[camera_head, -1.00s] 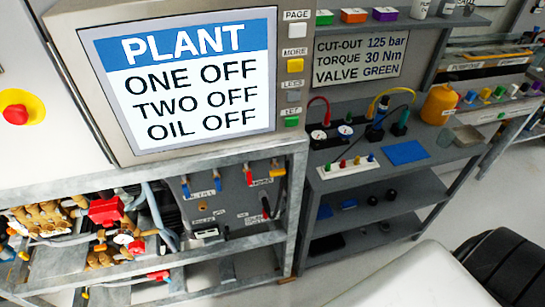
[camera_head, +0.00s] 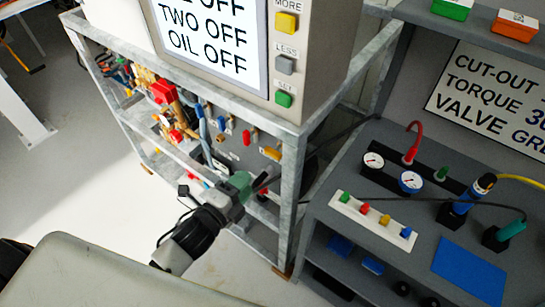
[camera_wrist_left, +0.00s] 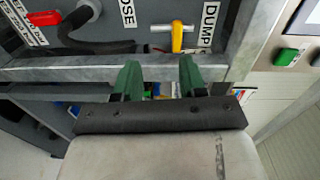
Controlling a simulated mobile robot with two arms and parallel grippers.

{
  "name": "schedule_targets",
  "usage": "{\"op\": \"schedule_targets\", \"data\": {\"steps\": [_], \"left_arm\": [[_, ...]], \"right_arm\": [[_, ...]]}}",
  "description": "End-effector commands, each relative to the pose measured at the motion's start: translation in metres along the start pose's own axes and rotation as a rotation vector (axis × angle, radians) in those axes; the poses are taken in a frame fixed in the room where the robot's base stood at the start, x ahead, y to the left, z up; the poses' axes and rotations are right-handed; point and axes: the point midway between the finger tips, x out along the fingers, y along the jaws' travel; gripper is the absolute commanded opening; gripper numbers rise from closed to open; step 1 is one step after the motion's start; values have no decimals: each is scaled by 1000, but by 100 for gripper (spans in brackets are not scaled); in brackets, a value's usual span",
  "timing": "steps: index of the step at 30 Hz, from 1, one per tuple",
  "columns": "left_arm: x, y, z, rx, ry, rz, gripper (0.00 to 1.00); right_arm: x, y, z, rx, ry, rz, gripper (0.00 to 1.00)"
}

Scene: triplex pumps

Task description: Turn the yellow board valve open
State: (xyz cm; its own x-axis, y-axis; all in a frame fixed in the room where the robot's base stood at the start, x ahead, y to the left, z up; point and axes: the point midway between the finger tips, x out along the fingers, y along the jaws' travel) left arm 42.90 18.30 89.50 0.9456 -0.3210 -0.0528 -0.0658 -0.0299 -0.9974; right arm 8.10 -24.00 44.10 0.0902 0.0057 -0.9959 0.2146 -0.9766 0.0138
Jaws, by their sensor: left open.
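The yellow board valve (camera_wrist_left: 177,35) is a yellow lever on the grey panel, beside the DUMP label in the left wrist view. It also shows in the head view as a small yellow handle (camera_head: 272,153) near the frame's corner post. My left gripper (camera_wrist_left: 158,68) is open, with two green fingers apart and nothing between them. The valve lies just beyond the fingertips, slightly toward the right finger, and appears apart from them. In the head view, my left gripper (camera_head: 254,186) is in front of the lower panel. My right gripper is out of view.
A galvanised rail (camera_wrist_left: 60,72) crosses below the panel, close to the fingers. The corner post (camera_head: 290,205) stands right of my gripper. Red and blue handles line the panel. A grey bench (camera_head: 330,222) with gauges and switches is to the right.

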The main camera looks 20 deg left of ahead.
Motion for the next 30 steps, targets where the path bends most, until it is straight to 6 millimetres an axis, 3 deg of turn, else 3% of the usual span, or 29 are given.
{"op": "schedule_targets", "data": {"steps": [3, 7, 14, 21, 30], "left_arm": [[1, -19, -6, 54, 21, -47, 42], [15, -25, -7, 60, 23, -56, 42], [58, -28, -8, 57, 23, -55, 42], [95, -27, -9, 56, 22, -52, 42], [107, -27, -10, 55, 23, -51, 42]], "right_arm": [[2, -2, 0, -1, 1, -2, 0], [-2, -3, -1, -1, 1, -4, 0], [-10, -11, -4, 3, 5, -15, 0], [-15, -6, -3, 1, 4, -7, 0], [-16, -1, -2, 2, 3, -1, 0]]}}
